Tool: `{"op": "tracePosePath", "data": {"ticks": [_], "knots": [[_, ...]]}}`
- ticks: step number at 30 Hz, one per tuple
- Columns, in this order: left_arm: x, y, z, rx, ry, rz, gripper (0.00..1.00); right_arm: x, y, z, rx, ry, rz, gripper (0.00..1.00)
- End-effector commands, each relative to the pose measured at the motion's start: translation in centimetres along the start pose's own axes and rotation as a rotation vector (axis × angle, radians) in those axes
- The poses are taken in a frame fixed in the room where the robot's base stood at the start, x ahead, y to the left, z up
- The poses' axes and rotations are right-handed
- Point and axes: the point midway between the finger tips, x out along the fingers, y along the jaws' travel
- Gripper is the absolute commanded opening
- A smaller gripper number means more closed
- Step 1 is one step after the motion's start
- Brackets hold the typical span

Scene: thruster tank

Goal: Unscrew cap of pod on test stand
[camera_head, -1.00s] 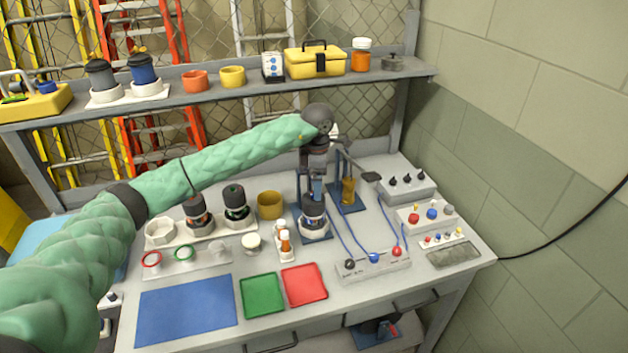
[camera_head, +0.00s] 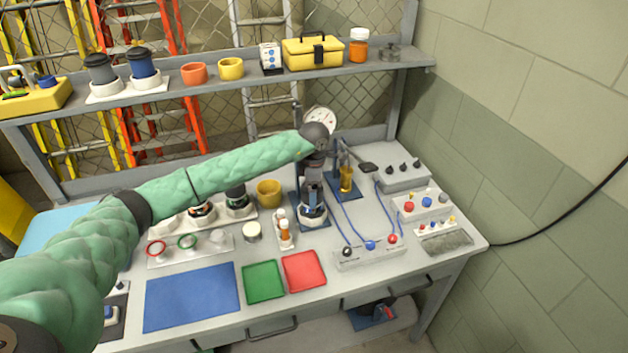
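The pod (camera_head: 313,213) stands upright in a white holder on the blue-based test stand (camera_head: 318,226) at the middle back of the bench. My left gripper (camera_head: 313,203) points straight down over the pod's top, at cap height. The gripper's dark body and my green arm cover most of the cap, so I cannot tell whether the fingers are closed on it. My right gripper is not in the view.
Two pods (camera_head: 236,200) stand in a white rack at the left, partly behind my arm. A mustard cup (camera_head: 268,193), a small bottle rack (camera_head: 284,230) and an amber cylinder (camera_head: 346,179) stand near the test stand. Green (camera_head: 263,281) and red (camera_head: 304,271) trays lie in front.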

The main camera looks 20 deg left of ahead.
Motion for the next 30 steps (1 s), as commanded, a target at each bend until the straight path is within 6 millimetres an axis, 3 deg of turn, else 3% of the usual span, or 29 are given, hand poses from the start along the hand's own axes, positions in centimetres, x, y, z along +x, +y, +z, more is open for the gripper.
{"op": "tracePosePath", "data": {"ticks": [11, 19, 20, 23, 30], "knots": [[0.41, -0.01, 0.01, 0.0, 0.0, 0.0, 0.91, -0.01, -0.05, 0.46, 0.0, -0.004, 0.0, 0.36], [0.39, -0.02, 0.01, 0.0, 0.0, 0.0, 0.42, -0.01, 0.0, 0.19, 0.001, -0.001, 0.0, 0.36], [0.39, -0.02, 0.01, 0.0, 0.0, 0.0, 0.62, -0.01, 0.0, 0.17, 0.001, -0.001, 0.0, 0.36], [0.39, -0.02, 0.01, 0.0, 0.0, 0.0, 0.45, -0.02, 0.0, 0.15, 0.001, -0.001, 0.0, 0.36], [0.41, -0.02, 0.01, -0.005, 0.0, 0.0, 0.44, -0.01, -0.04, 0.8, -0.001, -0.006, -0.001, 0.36]]}}
